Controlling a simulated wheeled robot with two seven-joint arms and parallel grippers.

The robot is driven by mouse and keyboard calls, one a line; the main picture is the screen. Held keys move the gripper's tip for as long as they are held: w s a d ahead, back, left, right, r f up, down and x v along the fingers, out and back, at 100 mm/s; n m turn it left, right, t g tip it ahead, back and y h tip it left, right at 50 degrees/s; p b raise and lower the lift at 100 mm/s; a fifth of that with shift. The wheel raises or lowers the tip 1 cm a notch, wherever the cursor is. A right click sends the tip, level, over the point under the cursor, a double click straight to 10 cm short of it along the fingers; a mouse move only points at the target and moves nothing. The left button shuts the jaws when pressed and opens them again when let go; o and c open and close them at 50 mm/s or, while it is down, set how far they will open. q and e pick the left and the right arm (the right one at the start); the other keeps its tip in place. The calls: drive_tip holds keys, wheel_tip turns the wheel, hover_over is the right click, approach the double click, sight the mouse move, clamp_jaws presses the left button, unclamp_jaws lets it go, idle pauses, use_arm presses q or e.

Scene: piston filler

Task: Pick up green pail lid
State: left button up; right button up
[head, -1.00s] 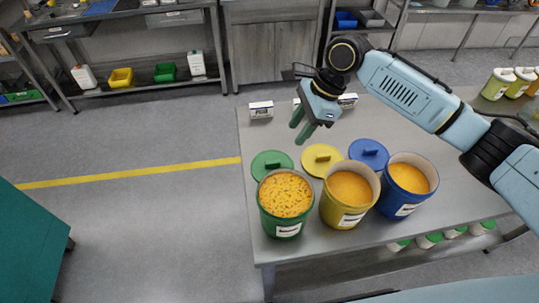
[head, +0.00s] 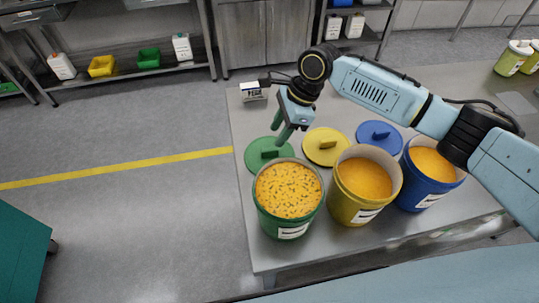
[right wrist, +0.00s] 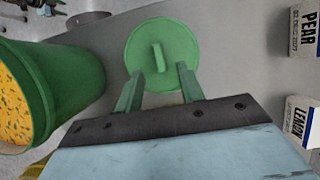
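The green pail lid (head: 262,154) lies flat on the metal table, behind the green pail (head: 289,199), with its bar handle upward. In the right wrist view the whole lid (right wrist: 162,57) shows, its handle beyond and between my fingertips. My right gripper (head: 281,138) is open, pointing down just above the lid; in the right wrist view its two green fingers (right wrist: 158,80) are apart with nothing between them. Whether they touch the lid cannot be told. My left gripper is not in view.
The green pail, a yellow pail (head: 363,185) and a blue pail (head: 431,174) stand in a row, filled and uncovered. A yellow lid (head: 325,147) and a blue lid (head: 378,135) lie behind them. Small labelled boxes (right wrist: 302,113) stand nearby. The table's left edge is close to the green lid.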

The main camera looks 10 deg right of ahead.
sight(270, 149)
drive_tip(key=shift+b+x, duration=0.45)
drive_tip(key=shift+x, duration=2.6)
drive_tip(key=shift+s+d, duration=0.15)
drive_tip(key=shift+c, duration=0.5)
clamp_jaws()
